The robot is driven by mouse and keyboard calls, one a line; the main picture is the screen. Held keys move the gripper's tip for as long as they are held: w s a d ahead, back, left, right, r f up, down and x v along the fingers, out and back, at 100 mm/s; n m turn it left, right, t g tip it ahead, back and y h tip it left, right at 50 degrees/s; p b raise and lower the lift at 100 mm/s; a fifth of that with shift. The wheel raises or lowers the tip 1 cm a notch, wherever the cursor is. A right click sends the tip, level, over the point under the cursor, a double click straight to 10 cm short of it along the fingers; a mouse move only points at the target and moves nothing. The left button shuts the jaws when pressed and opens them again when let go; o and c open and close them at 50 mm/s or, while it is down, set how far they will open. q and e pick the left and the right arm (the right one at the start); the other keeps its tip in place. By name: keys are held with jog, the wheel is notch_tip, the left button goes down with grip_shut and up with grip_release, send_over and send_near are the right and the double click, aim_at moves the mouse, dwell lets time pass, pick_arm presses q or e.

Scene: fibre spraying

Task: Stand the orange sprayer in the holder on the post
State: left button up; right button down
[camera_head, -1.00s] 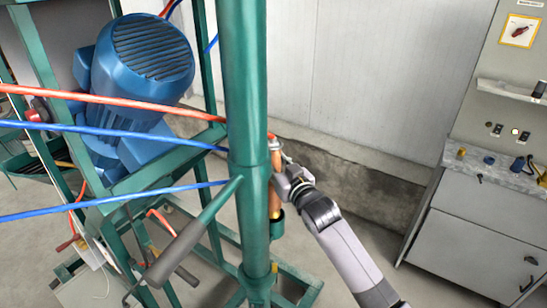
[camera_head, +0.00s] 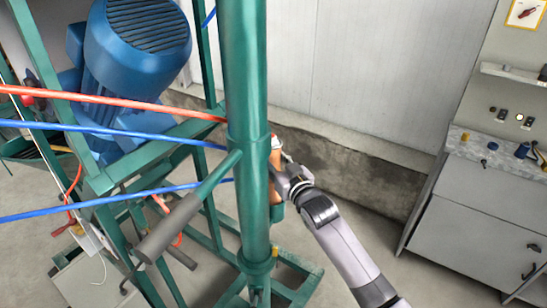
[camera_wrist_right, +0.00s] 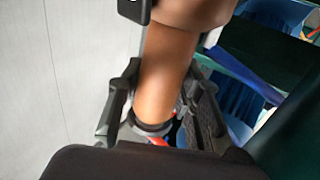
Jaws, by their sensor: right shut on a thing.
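The orange sprayer (camera_head: 275,155) is upright just right of the thick green post (camera_head: 247,100) in the head view, partly hidden behind it. My right gripper (camera_head: 283,177) is shut around the sprayer's body. In the right wrist view the sprayer (camera_wrist_right: 167,75) runs between the two dark fingers of my right gripper (camera_wrist_right: 162,98). The green cup-like holder (camera_head: 277,213) shows at the post's right side, directly below the gripper. The sprayer's lower end is hidden by the gripper and holder, so I cannot tell how deep it sits. My left gripper is not in view.
A green frame with a blue motor (camera_head: 140,40) stands left of the post. Red and blue hoses cross to the post. A handle (camera_head: 170,228) juts out at front left. A grey cabinet (camera_head: 480,205) stands at right. The floor between is clear.

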jog(key=shift+f, duration=0.2)
dwell(0.7)
jog(key=c, duration=1.1)
grip_release()
jog(key=shift+s, duration=0.1)
jog(key=shift+o, duration=0.2)
jog(key=shift+f, duration=0.15)
